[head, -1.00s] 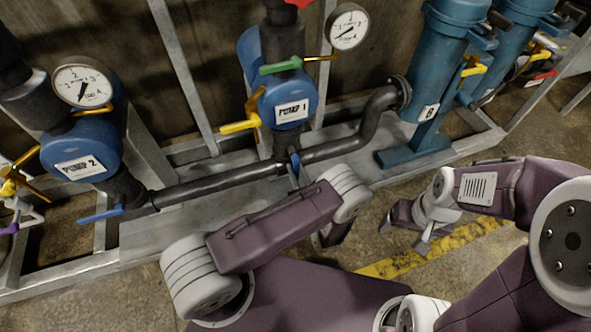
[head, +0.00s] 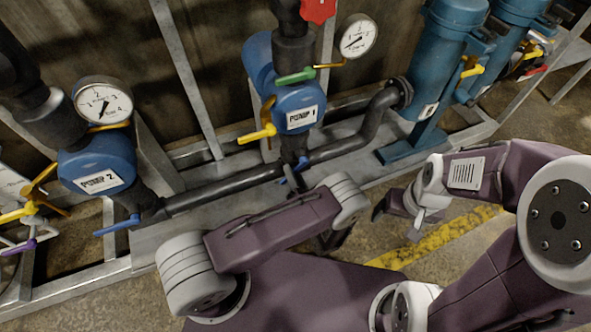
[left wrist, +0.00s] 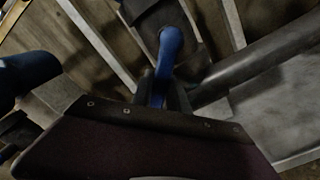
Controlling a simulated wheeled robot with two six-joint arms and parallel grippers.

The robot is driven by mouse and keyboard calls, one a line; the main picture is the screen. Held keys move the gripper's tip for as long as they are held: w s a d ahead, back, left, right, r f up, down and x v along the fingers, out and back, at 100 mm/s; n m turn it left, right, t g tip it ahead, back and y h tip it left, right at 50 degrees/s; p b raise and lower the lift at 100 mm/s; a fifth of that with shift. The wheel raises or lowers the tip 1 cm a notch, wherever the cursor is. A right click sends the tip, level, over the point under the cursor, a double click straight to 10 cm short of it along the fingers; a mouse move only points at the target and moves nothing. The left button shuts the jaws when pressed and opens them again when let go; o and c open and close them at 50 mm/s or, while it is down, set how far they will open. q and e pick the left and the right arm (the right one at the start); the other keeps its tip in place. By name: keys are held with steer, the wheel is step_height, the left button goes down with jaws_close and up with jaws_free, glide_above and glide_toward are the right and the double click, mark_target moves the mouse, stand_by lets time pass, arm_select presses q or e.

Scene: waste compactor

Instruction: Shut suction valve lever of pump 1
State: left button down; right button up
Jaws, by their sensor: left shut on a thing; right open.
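Pump 1 (head: 298,108) is a blue pump body with a name plate, on a dark vertical pipe. A blue lever (head: 288,176) sits on the pipe below it, partly hidden by my left arm. In the left wrist view the blue lever (left wrist: 168,55) runs down from the pipe joint into my left gripper (left wrist: 163,95), which is shut on it. The left fingers are mostly hidden in the head view. My right gripper (head: 398,218) is open and empty, low over the floor at right.
A yellow lever (head: 258,134) and a green lever (head: 296,77) are on pump 1. Pump 2 (head: 97,168) stands left with its own blue lever (head: 117,226). Blue filter tanks (head: 443,60) stand right. Horizontal black pipe (head: 220,188) runs along the metal frame.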

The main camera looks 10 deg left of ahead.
arm_select(q)
steer(key=m, duration=0.1)
steer(key=r+m+p, duration=0.1)
steer(key=m, duration=0.1)
steer(key=a+r+m+p, duration=0.1)
steer(key=shift+s+a+r+m, duration=0.1)
steer(key=shift+s+m, duration=0.2)
steer(key=shift+s, duration=0.1)
steer(key=shift+s+a+r+m+p, duration=0.1)
steer(key=shift+r+m+p, duration=0.45)
steer(key=shift+m, duration=0.55)
steer(key=shift+a+r+m+p, duration=0.1)
steer(key=shift+r+m+p, duration=0.4)
steer(key=shift+m, duration=0.6)
steer(key=c, duration=1.3)
jaws_free()
steer(key=shift+s+d, duration=0.1)
